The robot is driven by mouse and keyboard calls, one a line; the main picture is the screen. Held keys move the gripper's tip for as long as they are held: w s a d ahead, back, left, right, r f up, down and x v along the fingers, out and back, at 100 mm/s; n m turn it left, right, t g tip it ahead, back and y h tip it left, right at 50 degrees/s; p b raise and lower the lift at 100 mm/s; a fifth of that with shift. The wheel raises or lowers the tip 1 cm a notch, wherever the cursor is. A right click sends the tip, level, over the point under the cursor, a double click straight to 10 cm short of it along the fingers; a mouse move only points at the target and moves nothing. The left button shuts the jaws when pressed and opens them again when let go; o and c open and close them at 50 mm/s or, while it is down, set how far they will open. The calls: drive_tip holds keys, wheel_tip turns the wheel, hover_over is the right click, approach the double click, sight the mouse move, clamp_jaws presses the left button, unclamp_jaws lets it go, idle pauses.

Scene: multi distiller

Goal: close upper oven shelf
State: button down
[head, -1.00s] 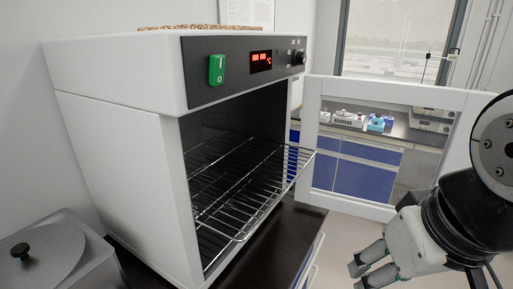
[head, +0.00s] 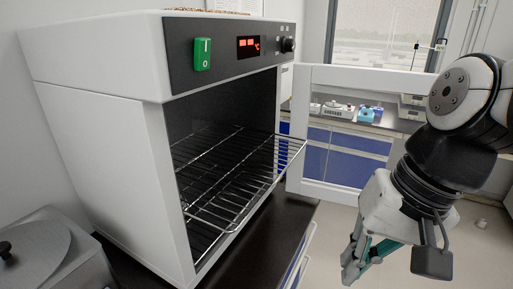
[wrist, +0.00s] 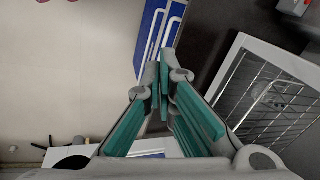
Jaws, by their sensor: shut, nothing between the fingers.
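The white oven (head: 100,130) stands open on the dark counter at the left of the head view. Its upper wire shelf (head: 262,194) is pulled partly out and juts past the front opening. A lower wire shelf (head: 200,240) sits beneath it, further inside. The oven door (head: 330,190) is swung wide open to the right. My gripper (head: 352,274) is shut and empty, right of the shelf's front edge and apart from it. In the wrist view my gripper (wrist: 162,78) shows its fingers together, with wire shelving (wrist: 275,100) in the oven to the right.
A grey lidded vessel (head: 45,250) stands at the oven's left. The dark counter (head: 275,240) has bare room before the oven, with drawer handles along its edge. The open door stands behind my gripper. Open floor (head: 480,250) lies at the right.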

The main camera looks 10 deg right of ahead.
drive_tip(key=w+m+y+b, duration=0.3)
drive_tip(key=w+m+y, duration=0.6)
drive_tip(key=w+m, duration=0.4)
drive_tip(key=w+d+f+m+t+y+b, duration=0.25)
drive_tip(key=w+d+m+t, duration=0.6)
drive_tip(key=w+d, duration=0.55)
drive_tip(key=x, duration=1.1)
drive_tip(key=shift+a, duration=0.4)
drive_tip(key=shift+s+t+y, duration=0.1)
drive_tip(key=shift+t+y, duration=0.15)
